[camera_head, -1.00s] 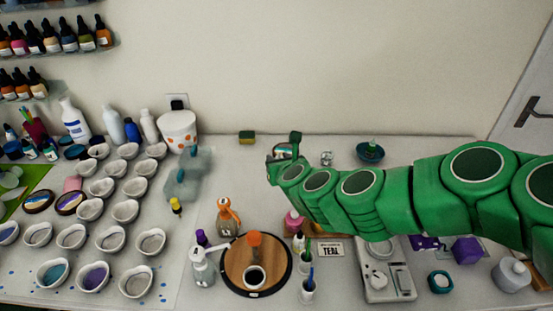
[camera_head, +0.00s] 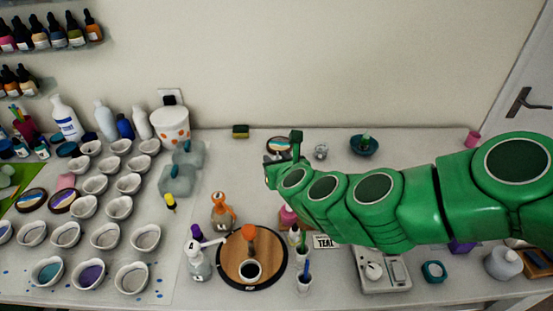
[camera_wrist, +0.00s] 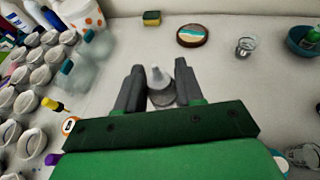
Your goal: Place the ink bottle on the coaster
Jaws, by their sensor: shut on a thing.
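In the wrist view my gripper (camera_wrist: 160,90) is shut on a grey bottle with a pointed tip, the ink bottle (camera_wrist: 158,76). Its lower part is partly hidden between the fingers, and I cannot tell its height above the table. The coaster (camera_wrist: 193,36) is a round wooden disc with a blue, white and tan top. It lies flat and bare on the table, beyond the fingers and slightly right. In the head view the coaster (camera_head: 279,143) shows just behind my gripper (camera_head: 272,170), whose wrist hides the bottle.
A glass jar (camera_head: 321,151) and a teal bowl (camera_head: 364,145) stand right of the coaster. A sponge (camera_head: 241,131) lies to its left. Bottles and a round wooden board (camera_head: 279,268) stand in front. Two similar painted discs (camera_head: 62,200) lie among the cups at left.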

